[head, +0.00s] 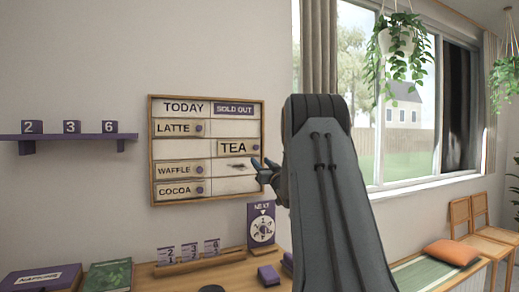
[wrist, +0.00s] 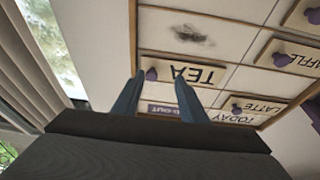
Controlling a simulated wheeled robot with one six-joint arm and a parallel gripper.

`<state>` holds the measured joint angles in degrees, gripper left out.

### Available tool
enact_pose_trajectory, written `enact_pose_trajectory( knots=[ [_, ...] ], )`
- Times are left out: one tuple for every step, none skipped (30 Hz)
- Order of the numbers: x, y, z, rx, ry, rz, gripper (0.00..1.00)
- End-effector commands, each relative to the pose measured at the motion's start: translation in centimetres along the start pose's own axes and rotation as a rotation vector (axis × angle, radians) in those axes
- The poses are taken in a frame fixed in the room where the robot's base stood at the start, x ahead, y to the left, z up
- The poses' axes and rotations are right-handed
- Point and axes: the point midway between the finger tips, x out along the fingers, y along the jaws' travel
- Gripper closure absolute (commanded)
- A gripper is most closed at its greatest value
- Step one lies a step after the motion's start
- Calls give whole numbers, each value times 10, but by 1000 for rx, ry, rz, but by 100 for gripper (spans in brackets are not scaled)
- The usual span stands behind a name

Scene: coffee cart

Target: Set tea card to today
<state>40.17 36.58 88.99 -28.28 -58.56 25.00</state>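The tea card (head: 232,147) is in the SOLD OUT column of the menu board (head: 151,150), in the second row. It shows upside down in the wrist view (wrist: 205,75), with its purple knob (wrist: 151,74). The second row of the TODAY column (head: 178,149) is empty. My gripper (head: 263,164) is at the board's right edge, just below the knob end of the tea card. In the wrist view its fingertips (wrist: 159,77) are apart, and the knob appears between them. I cannot tell whether they reach around it.
The latte (head: 172,128), waffle (head: 174,170) and cocoa (head: 174,190) cards are under TODAY. A dark smudge (head: 238,166) marks the slot below tea. A NEXT sign (head: 262,226) and a number-card rack (head: 190,264) stand below the board.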

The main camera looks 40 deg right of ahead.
Motion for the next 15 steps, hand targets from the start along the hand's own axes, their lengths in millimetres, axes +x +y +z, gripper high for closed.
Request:
enact_pose_trajectory(
  knots=[
    [1,11,-9,-5,35,-9,61],
    [1,14,-12,-7,49,-14,61],
    [2,18,-16,-9,66,-19,61],
    [3,19,-19,-10,73,-22,61],
    [4,20,-20,-11,78,-25,61],
    [7,20,-22,-11,83,-27,61],
    [10,20,-22,-11,83,-27,61],
    [14,20,-22,-11,82,-27,61],
    [19,19,-23,-11,83,-28,61],
    [24,19,-24,-11,83,-28,61],
    [29,18,-24,-10,82,-28,61],
    [35,18,-24,-10,82,-28,61],
    [40,18,-25,-10,82,-28,61],
    [44,18,-25,-10,82,-28,61],
    [50,18,-25,-10,81,-27,61]
  ],
)
